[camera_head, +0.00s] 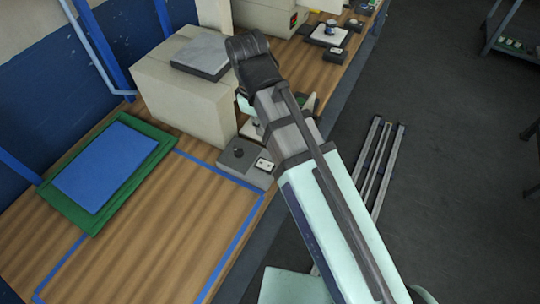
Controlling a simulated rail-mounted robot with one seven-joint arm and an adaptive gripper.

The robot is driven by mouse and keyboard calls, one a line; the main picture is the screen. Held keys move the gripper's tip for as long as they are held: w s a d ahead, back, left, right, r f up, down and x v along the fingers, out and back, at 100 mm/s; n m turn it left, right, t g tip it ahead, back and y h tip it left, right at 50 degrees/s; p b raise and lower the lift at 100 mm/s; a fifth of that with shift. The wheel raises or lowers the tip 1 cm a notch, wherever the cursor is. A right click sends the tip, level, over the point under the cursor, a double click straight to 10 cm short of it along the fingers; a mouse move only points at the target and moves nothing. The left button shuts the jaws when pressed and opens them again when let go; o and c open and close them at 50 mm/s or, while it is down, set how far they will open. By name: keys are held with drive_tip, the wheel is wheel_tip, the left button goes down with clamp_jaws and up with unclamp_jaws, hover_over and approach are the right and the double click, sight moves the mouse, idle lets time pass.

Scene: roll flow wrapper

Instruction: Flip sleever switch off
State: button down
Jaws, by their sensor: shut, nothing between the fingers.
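No label marks the sleever or its switch, so I cannot tell for certain which they are. A large beige box-shaped machine (182,88) with a grey plate on top stands on the wooden bench. Beside its front right corner is a low grey control box (238,157) with a round dark knob. A small pale plate (264,164) with two dark marks sits on its right end; its switch position is too small to read. My arm reaches up from the lower right and bends at the top, close to this machine.
A green tray (157,162) with a blue sheet (105,167) lies at the left. Blue tape (232,247) outlines clear bench in front. More small devices (325,35) stand farther along the bench. Metal rails (383,165) lie right of the bench above dark floor.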

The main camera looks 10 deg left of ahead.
drive_tip(key=p, duration=0.2)
approach(269, 165)
drive_tip(key=f, duration=0.4)
drive_tip(key=d+f, duration=0.1)
drive_tip(key=f, duration=0.2)
drive_tip(key=shift+s, duration=0.2)
drive_tip(key=shift+f, duration=0.1)
idle(0.4)
